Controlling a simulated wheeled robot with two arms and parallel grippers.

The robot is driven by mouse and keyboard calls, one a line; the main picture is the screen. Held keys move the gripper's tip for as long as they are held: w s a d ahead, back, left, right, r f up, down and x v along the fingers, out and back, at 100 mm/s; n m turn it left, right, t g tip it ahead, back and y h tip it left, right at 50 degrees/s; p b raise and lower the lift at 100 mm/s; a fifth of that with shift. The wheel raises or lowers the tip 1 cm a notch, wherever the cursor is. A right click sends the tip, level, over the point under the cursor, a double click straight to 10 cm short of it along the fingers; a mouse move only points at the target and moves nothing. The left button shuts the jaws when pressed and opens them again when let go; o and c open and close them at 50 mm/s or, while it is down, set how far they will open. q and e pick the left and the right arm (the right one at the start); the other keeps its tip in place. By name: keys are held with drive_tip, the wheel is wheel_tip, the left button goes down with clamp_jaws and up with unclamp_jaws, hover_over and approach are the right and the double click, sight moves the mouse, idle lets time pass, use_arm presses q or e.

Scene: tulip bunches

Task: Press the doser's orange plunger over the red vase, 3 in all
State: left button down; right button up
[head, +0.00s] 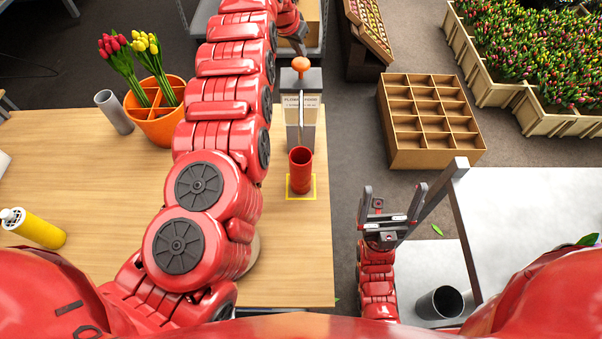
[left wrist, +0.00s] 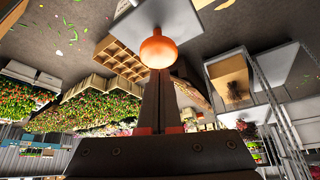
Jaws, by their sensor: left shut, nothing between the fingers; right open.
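The doser (head: 312,82) is a grey dispenser with a label, standing near the table's right edge. Its orange plunger (head: 301,64) is a round knob on top. The red vase (head: 301,172) stands upright just in front of the doser, inside a yellow square outline. My left gripper (head: 298,48) is shut and empty, just behind the plunger in the head view. In the left wrist view the plunger (left wrist: 158,52) sits right at the shut fingertips (left wrist: 160,75); I cannot tell whether they touch. My right gripper (head: 393,208) is open and empty, off the table's right side.
An orange pot (head: 157,128) holds red and yellow tulips, beside a grey cylinder (head: 113,112).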

sight(300, 63)
use_arm(q)
drive_tip(key=shift+f, duration=0.15)
idle(0.5)
drive_tip(key=shift+f+b, duration=2.1)
drive_tip(key=shift+b, duration=0.05)
drive_tip(key=shift+r, duration=0.55)
wheel_tip(300, 63, up, 6)
drive_tip(key=shift+r+p, duration=0.2)
drive_tip(key=shift+p, duration=0.55)
drive_tip(key=shift+r, duration=0.1)
